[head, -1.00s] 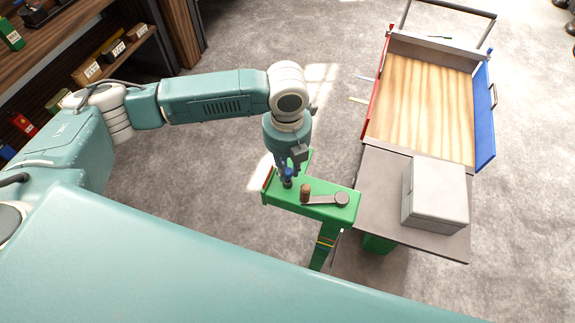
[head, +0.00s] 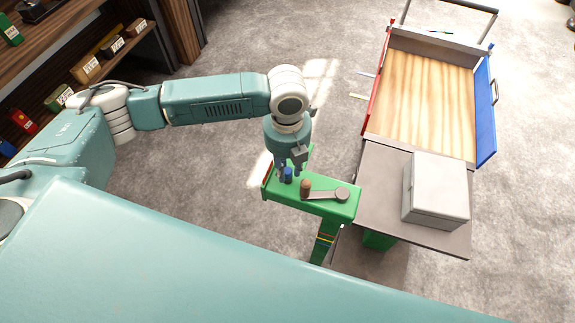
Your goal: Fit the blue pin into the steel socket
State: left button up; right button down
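The blue pin (head: 288,175) stands upright near the left end of the green stand's top (head: 330,207). My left gripper (head: 290,174) comes down over it from above. Its fingers look spread, one on either side of the pin, and they look open. The steel socket cannot be made out now; the pin and fingers cover that spot, so how deep the pin sits cannot be told. My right gripper is not in view.
A crank with a brown knob (head: 305,187) lies on the stand just right of the pin. Further right, a grey box (head: 436,188) stands on a dark bench top (head: 379,203), beside a wood-floored cart bed (head: 420,95). Shelves with boxes (head: 88,68) are at upper left.

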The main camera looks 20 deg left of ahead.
aim_at(287, 171)
pick_arm(q)
jog(key=shift+o, duration=0.7)
notch_tip(287, 171, up, 12)
dwell(0.8)
